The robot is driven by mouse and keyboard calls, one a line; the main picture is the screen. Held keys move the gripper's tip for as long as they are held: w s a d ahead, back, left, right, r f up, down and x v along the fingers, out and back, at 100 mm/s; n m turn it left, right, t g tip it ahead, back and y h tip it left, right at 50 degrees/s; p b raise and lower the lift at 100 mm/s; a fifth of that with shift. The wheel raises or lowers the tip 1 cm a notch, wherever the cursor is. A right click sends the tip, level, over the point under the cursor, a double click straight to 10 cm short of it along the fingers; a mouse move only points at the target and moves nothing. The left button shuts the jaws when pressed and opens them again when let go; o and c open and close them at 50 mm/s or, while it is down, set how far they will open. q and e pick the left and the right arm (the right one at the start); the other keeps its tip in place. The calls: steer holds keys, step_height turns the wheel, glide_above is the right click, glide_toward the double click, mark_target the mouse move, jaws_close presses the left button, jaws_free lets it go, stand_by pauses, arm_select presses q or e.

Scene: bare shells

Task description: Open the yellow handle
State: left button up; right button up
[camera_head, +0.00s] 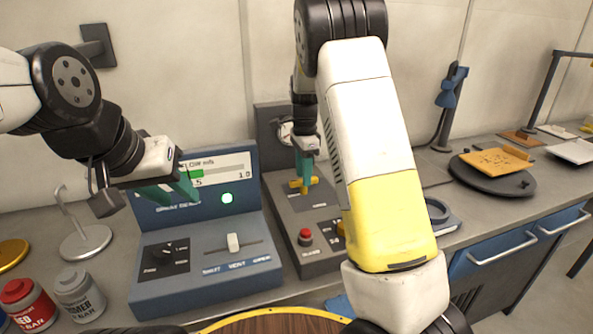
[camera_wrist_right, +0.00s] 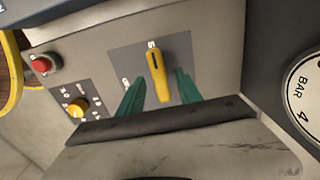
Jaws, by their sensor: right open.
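The yellow handle (camera_head: 303,184) sits on the dark panel of a grey console (camera_head: 317,213), partly hidden by my right gripper (camera_head: 305,176). In the right wrist view the handle (camera_wrist_right: 157,74) lies between the two green fingers of my right gripper (camera_wrist_right: 160,88), with a visible gap on each side. The right gripper is open around the handle. My left gripper (camera_head: 180,190) has green fingers and hovers in front of the blue flow console, away from the handle. Its fingers overlap in the view, so its opening is unclear.
A blue console (camera_head: 205,285) with a slider and green light stands left of the grey one. A red button (camera_head: 305,237) and a yellow knob (camera_wrist_right: 78,107) sit near the handle. A gauge (camera_wrist_right: 304,95) is behind. Cans (camera_head: 78,295) stand at lower left.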

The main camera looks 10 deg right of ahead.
steer(key=shift+f, duration=0.55)
steer(key=shift+c, duration=0.4)
jaws_close()
